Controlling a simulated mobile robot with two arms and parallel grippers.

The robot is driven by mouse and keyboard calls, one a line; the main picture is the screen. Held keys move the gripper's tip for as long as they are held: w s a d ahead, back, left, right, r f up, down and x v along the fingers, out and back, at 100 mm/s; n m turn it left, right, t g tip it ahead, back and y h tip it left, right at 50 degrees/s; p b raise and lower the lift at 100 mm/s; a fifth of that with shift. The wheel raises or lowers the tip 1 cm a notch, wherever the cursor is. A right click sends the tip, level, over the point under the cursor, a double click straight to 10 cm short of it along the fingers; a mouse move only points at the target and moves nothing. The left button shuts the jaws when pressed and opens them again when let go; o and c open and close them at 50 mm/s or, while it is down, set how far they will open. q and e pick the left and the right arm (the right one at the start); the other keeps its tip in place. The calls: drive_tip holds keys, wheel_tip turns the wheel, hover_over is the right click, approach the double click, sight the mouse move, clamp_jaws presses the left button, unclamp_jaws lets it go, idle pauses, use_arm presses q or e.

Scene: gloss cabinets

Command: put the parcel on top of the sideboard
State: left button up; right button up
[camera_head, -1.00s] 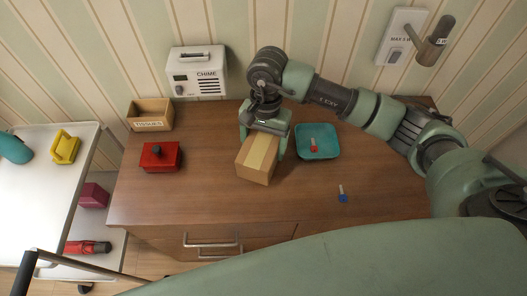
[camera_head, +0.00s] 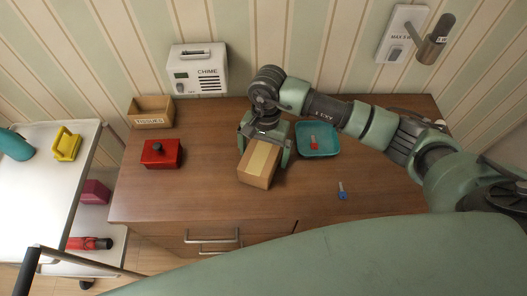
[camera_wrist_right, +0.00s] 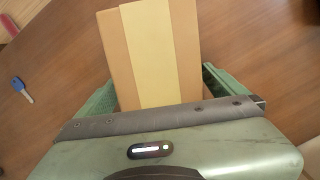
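The parcel (camera_head: 259,164) is a tan cardboard box with a paler tape strip. It is over the middle of the brown wooden sideboard top (camera_head: 210,190); whether it rests there or hangs just above, I cannot tell. My right gripper (camera_head: 266,146) reaches down from behind, one finger on each side of the parcel. In the right wrist view the parcel (camera_wrist_right: 155,50) fills the space between the fingers, which look closed against its sides. The fingertips are hidden. My left gripper is not in view.
A teal tray (camera_head: 317,139) with a red item is close right of the gripper. A blue key (camera_head: 342,190) lies in front right. A red box (camera_head: 162,154), tissue box (camera_head: 151,112) and chime unit (camera_head: 198,70) stand left and behind. A white trolley (camera_head: 45,185) is at left.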

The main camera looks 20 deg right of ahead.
drive_tip(key=shift+w+r, duration=0.1)
drive_tip(key=shift+r, duration=0.2)
drive_tip(key=r+b, duration=0.1)
drive_tip(key=r, duration=0.2)
drive_tip(key=r+b, duration=0.1)
drive_tip(key=r, duration=0.3)
drive_tip(key=w+r, duration=0.1)
drive_tip(key=r, duration=0.2)
drive_tip(key=shift+d+r+b, duration=0.25)
drive_tip(key=shift+d+b, duration=0.15)
drive_tip(key=shift+r, duration=0.55)
